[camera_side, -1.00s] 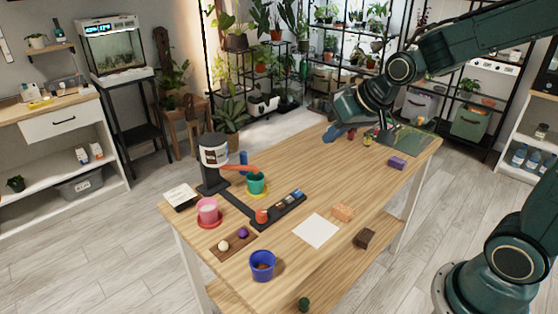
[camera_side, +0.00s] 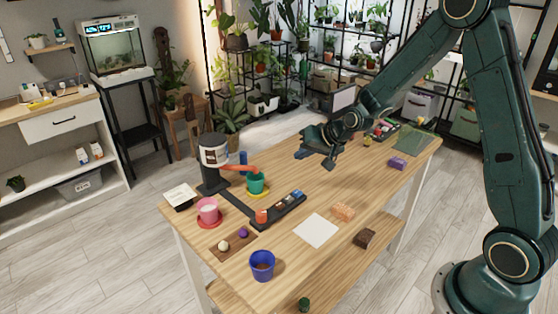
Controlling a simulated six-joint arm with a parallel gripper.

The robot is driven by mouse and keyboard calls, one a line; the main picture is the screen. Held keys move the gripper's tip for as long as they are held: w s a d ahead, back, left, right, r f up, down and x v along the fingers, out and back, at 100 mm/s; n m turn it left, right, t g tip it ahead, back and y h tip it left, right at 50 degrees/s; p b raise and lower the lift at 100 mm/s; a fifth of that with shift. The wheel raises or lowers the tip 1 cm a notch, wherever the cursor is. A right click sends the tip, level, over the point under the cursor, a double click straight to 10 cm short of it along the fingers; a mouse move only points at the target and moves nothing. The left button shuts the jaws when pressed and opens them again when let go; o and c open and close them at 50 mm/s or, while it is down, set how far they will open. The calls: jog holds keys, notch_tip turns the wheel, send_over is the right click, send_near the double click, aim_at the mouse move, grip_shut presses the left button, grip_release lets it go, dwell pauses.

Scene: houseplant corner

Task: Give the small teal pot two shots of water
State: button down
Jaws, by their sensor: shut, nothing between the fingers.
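The small teal pot (camera_side: 256,183) stands on a yellow saucer (camera_side: 258,193) on the wooden table. An orange-red spout (camera_side: 240,168) reaches from the dark dispenser with a white tank (camera_side: 213,156) to just above the pot. A dark control strip (camera_side: 283,209) with several coloured buttons lies in front of the pot, with an orange-red piece (camera_side: 262,216) at its near end. My gripper (camera_side: 302,154) is shut and empty, above the table to the right of and beyond the pot. The inside of the pot is hard to see.
A pink pot (camera_side: 208,209) on a red saucer and a blue pot (camera_side: 262,264) stand nearer.

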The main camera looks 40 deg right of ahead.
aim_at(300, 193)
jog(key=shift+w+d+f+m, duration=0.15)
jog(key=shift+w+f, duration=0.05)
jog(key=shift+f, duration=0.25)
jog(key=shift+w+d+f+m, duration=0.1)
jog(key=shift+w+d+f, duration=0.1)
jog(key=shift+f, duration=0.2)
jog(key=shift+w+d+f+m, duration=0.15)
jog(key=shift+f, duration=0.3)
jog(key=shift+f, duration=0.2)
jog(key=shift+f, duration=4.15)
jog(key=shift+f, duration=0.95)
jog(key=shift+r, duration=0.9)
jog(key=shift+r, duration=0.1)
jog(key=shift+r, duration=2.45)
